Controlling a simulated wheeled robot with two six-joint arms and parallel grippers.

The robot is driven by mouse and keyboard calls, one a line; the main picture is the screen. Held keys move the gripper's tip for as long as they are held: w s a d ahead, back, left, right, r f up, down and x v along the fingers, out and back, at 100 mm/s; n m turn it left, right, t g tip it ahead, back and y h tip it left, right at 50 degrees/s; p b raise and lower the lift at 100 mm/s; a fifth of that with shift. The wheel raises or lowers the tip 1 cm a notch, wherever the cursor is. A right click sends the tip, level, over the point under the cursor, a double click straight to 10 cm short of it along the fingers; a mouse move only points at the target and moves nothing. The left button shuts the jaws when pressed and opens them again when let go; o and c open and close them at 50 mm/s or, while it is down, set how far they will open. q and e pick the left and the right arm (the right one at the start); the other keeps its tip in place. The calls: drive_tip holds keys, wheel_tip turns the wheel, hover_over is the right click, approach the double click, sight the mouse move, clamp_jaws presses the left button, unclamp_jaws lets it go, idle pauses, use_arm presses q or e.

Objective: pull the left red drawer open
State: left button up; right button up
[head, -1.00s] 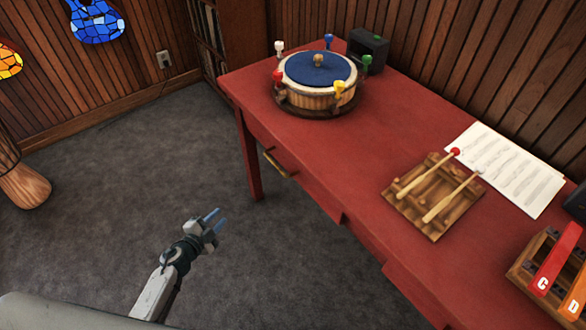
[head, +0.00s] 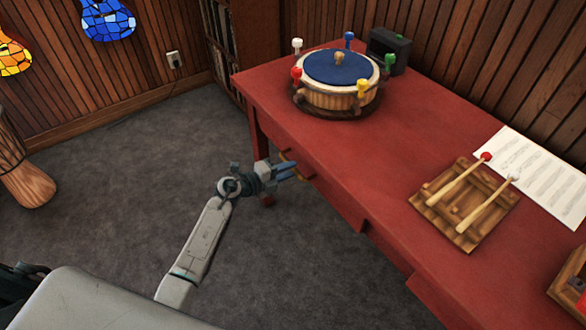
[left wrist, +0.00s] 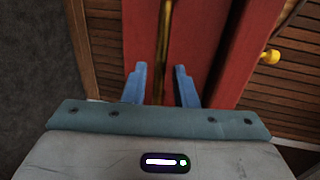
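The red table (head: 400,130) has a left drawer in its near side, with its red front (head: 325,190) looking flush. A brass handle (head: 304,177) on it is partly hidden behind my left gripper (head: 287,171). In the left wrist view, the brass bar (left wrist: 163,45) runs upright in the picture between the two blue fingers of my left gripper (left wrist: 161,85). The fingers are apart, with gaps on both sides of the bar. I cannot tell how far the fingertips reach past it. My right gripper is not in view.
A drum with coloured pegs (head: 338,85), a wooden rack with two mallets (head: 462,210) and a music sheet (head: 535,175) are on the tabletop. Grey carpet (head: 120,200) before the table is clear.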

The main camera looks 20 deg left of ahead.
use_arm(q)
drive_tip(key=shift+x, duration=1.1)
clamp_jaws()
